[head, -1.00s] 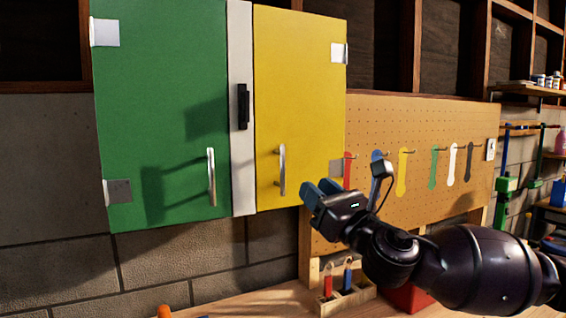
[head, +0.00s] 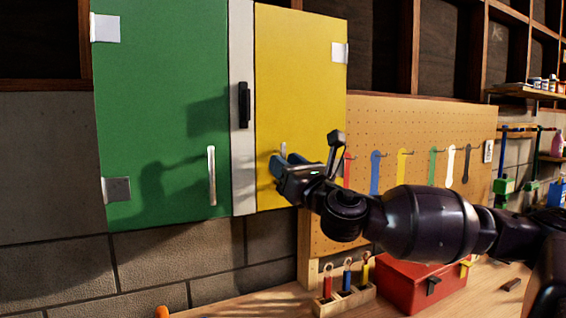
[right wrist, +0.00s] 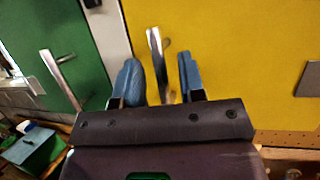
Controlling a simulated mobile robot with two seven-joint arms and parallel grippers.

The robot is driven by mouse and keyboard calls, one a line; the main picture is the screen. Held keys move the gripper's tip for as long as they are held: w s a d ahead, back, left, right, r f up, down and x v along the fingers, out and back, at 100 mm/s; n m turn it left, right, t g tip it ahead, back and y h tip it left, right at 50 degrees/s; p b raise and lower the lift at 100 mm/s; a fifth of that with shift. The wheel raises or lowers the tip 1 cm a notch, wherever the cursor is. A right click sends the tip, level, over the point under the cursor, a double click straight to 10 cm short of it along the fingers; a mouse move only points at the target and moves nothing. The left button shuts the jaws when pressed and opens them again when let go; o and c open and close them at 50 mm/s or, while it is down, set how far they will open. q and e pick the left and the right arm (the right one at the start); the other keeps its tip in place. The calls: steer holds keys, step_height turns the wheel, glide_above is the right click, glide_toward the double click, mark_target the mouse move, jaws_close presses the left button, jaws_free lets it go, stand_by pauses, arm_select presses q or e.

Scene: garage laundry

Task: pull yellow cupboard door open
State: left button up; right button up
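The yellow cupboard door (head: 300,80) is shut, flush with the cupboard front. Its silver bar handle (head: 283,150) is mostly hidden behind my right gripper (head: 278,166) in the head view. In the right wrist view the handle (right wrist: 156,60) runs up from between the two blue fingers of my right gripper (right wrist: 158,80). The fingers are spread apart, with a gap on each side of the handle, and it is not gripped. My left gripper is not in view.
The green door (head: 160,90) with its own handle (head: 211,176) is at the left, beyond a pale post (head: 242,170). A pegboard (head: 420,130) with coloured wrenches hangs at the right. A red toolbox (head: 410,285) and a wooden holder (head: 345,298) stand on the workbench below.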

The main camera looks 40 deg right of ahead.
steer(key=shift+w+d+r, duration=0.1)
steer(key=shift+w+r, duration=0.2)
steer(key=shift+w, duration=0.35)
steer(key=shift+c, duration=0.3)
jaws_close()
